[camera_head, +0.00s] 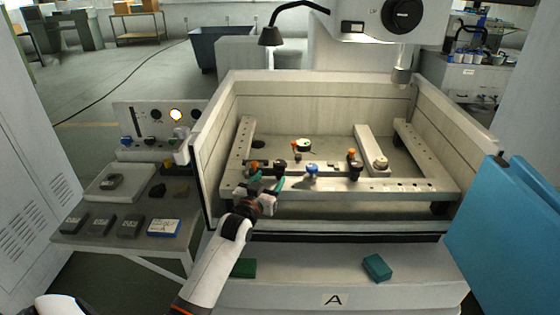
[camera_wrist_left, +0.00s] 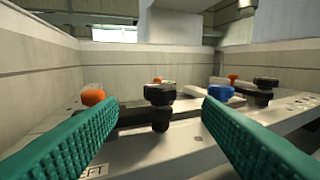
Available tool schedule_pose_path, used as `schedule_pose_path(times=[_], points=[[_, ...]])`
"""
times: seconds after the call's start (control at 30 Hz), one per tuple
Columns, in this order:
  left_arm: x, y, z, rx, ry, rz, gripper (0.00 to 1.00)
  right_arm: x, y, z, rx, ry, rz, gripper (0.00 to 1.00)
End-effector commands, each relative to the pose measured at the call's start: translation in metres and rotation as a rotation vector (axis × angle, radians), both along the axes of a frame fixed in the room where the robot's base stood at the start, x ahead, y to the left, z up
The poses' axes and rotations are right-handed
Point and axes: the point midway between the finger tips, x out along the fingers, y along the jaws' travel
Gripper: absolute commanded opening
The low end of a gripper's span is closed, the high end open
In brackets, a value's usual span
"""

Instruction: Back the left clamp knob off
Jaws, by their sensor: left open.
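The left clamp knob (camera_wrist_left: 160,95) is black and stands on a short post on the light metal rail, near a label ending in "EFT". In the head view, this black knob (camera_head: 280,166) is just beyond my left gripper (camera_head: 267,182). My left gripper's teal fingers are spread apart. In the left wrist view, the knob shows between the open fingertips (camera_wrist_left: 160,122) and ahead of them, with no contact visible. My right gripper is not in view.
An orange knob (camera_wrist_left: 93,97) stands left of the black knob. A blue knob (camera_wrist_left: 220,92) and another black knob (camera_wrist_left: 265,85) stand to the right. The tank's walls (camera_head: 320,97) surround the rails. A teal block (camera_head: 376,267) lies on the front ledge.

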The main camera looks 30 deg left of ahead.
Motion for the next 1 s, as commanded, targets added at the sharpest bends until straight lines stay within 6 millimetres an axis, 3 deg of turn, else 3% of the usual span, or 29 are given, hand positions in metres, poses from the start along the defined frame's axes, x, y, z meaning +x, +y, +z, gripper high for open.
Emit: schedule_pose_path(times=[0.2, 0.5, 0.97, 1.0], points=[[0.042, 0.008, 0.002, 0.001, 0.0, 0.0, 0.59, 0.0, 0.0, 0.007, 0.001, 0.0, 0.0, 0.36], [0.079, 0.016, 0.001, 0.001, 0.0, 0.0, 0.59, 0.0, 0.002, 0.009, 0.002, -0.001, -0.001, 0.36], [0.088, 0.017, 0.001, 0.001, 0.0, -0.001, 0.59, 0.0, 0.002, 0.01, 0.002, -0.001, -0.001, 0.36], [0.088, 0.017, 0.001, 0.001, 0.0, -0.001, 0.55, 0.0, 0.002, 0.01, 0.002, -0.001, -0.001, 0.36]])
